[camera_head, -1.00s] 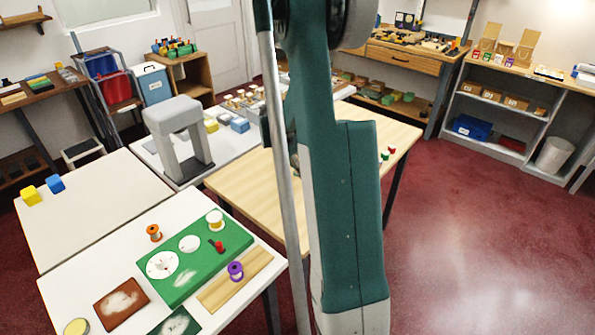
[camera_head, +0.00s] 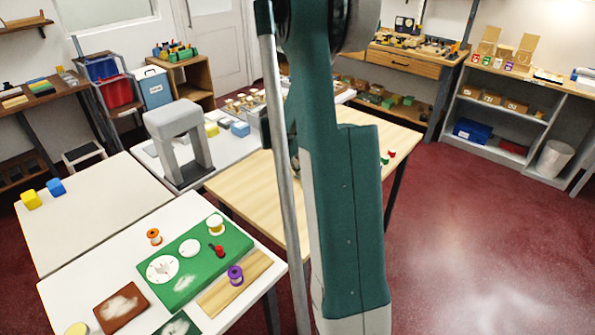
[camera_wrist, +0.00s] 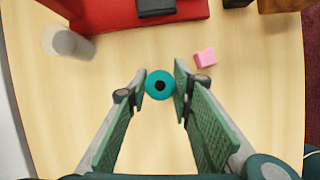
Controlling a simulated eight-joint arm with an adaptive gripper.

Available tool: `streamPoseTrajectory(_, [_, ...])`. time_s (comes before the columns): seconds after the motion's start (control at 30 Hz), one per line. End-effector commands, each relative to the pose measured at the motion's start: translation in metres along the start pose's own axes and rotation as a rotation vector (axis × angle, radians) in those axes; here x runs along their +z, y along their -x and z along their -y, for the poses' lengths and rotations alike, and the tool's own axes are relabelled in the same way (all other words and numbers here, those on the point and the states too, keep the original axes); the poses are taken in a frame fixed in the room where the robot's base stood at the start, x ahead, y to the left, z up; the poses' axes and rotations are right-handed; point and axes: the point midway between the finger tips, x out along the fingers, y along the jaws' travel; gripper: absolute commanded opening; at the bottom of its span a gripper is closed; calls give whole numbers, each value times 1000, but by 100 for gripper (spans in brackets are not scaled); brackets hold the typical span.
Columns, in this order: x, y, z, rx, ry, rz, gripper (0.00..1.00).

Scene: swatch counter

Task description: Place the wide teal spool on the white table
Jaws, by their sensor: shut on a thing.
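The teal spool (camera_wrist: 160,85), round with a dark centre hole, is between the two green fingertips of my gripper (camera_wrist: 159,81) in the wrist view. My gripper is shut on it, above a light wood table (camera_wrist: 250,125). In the head view my arm hides the gripper and the spool. A white table (camera_head: 62,284) stands front left, holding a green board (camera_head: 205,262), an orange spool (camera_head: 153,237), a purple spool (camera_head: 235,275) and a white spool (camera_head: 215,224). A second white-topped table (camera_head: 105,210) behind it holds a yellow and a blue block.
In the wrist view a red object (camera_wrist: 140,14), a pink block (camera_wrist: 205,57) and a pale grey cylinder (camera_wrist: 65,42) are on the wood table. A grey arch-shaped stand (camera_head: 180,140) rises behind the white tables. The red floor at right is clear.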

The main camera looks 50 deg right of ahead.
Motion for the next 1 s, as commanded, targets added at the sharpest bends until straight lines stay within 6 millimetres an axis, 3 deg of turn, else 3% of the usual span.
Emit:
streamPoseTrajectory(0.53, [29, 70, 0, 0, 0, 0, 14])
streamPoseTrajectory(1.0, [34, 83, 0, 0, 0, 0, 14])
